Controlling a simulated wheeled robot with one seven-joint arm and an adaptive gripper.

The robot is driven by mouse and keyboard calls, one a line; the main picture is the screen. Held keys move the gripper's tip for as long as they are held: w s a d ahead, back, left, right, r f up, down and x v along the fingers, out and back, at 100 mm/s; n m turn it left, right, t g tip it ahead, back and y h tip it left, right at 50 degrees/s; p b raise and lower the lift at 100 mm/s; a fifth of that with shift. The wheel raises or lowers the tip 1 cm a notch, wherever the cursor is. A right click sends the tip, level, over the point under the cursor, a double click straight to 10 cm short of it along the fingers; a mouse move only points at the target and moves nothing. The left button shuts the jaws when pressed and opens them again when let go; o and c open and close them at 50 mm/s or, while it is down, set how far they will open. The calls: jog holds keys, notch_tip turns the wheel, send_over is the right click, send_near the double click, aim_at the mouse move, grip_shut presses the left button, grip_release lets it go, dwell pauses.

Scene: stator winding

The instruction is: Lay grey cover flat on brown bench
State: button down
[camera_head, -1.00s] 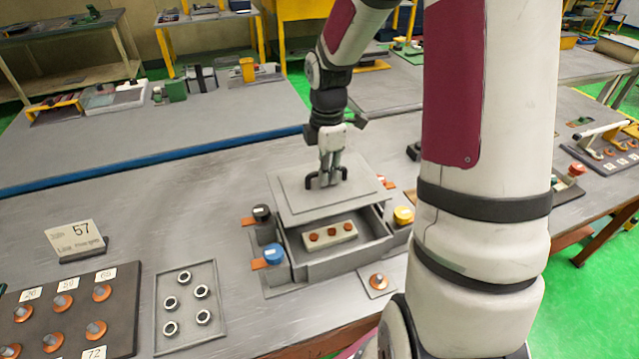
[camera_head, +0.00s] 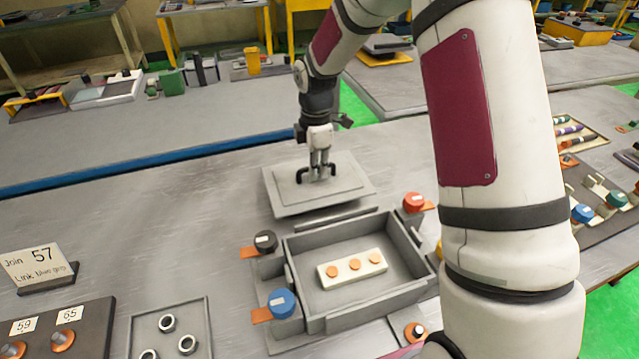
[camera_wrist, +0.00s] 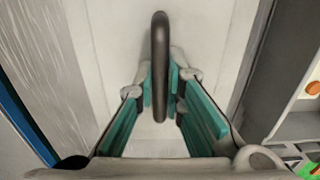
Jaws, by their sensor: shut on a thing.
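The grey cover (camera_head: 345,184) is a flat square plate with a raised centre and a dark handle (camera_head: 301,174). It is behind the open grey box in the head view, over the bench (camera_head: 180,190), which looks grey there. My gripper (camera_head: 320,176) points down and is shut on the handle. In the wrist view the dark handle (camera_wrist: 160,70) runs between the teal finger pads (camera_wrist: 160,95), with the pale cover (camera_wrist: 112,25) beneath. The cover looks close to level. I cannot tell whether its underside touches the bench.
The open grey box (camera_head: 352,306) holds a white block (camera_head: 352,267) with orange discs. Black (camera_head: 265,242), blue (camera_head: 281,303) and red (camera_head: 413,202) terminals stand around it. A sign (camera_head: 38,268) and a ring tray (camera_head: 170,320) are at left. Bench left of the cover is clear.

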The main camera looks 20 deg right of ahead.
aim_at(316, 183)
jog(key=shift+f, duration=2.5)
jog(key=shift+f, duration=0.1)
jog(key=c, duration=1.7)
grip_release()
jog(key=shift+a, duration=0.1)
